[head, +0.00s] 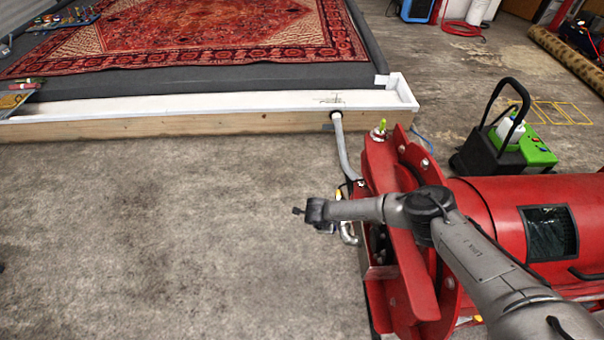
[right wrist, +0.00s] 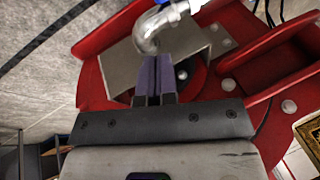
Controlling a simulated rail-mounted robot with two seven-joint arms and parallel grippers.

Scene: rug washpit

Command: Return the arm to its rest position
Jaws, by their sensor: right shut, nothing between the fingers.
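My right arm comes in from the lower right in the head view and reaches left over the red machine (head: 490,200). My right gripper (head: 298,211) is at the arm's end, above the grey floor just left of the machine's red end plate. In the right wrist view the purple fingers of the right gripper (right wrist: 153,62) are together with nothing between them. A bent metal pipe (right wrist: 148,40) shows just beyond the fingertips; I cannot tell whether they touch. My left gripper is not in view.
A patterned red rug (head: 190,40) lies in a pit behind a white and wooden curb (head: 200,120). A grey hose (head: 343,150) runs from the curb to the machine. A green and black cart (head: 535,150) stands behind the machine. The floor (head: 150,240) at left is clear.

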